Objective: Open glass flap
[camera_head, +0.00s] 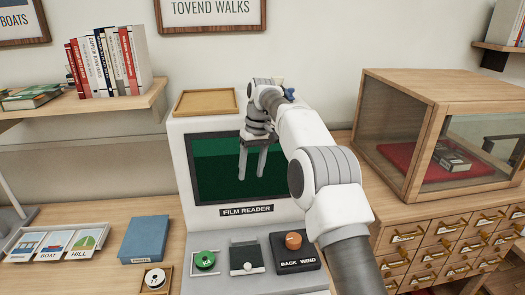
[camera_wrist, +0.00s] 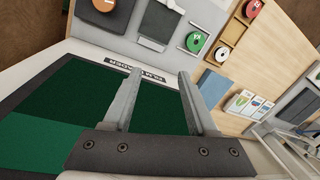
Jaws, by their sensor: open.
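The film reader (camera_head: 184,170) is a pale console with a dark green screen (camera_head: 213,172). On its sloping front, between a green spool and an orange knob, is a dark flat plate with a pale lower part (camera_head: 247,257), perhaps the glass flap; I cannot make out its glass or hinge. It also shows at the top of the wrist view (camera_wrist: 160,20), lying flat. My gripper (camera_head: 252,177) is open and empty, fingers pointing down in front of the screen, above and apart from the plate. The fingers also show in the wrist view (camera_wrist: 160,73).
The green spool (camera_head: 204,259) and orange knob (camera_head: 293,240) flank the plate. A blue box (camera_head: 145,239), a white reel (camera_head: 155,278) and picture cards (camera_head: 55,243) lie left. A glass-sided wooden case (camera_head: 427,145) stands right on small drawers. An empty wooden tray (camera_head: 207,102) tops the reader.

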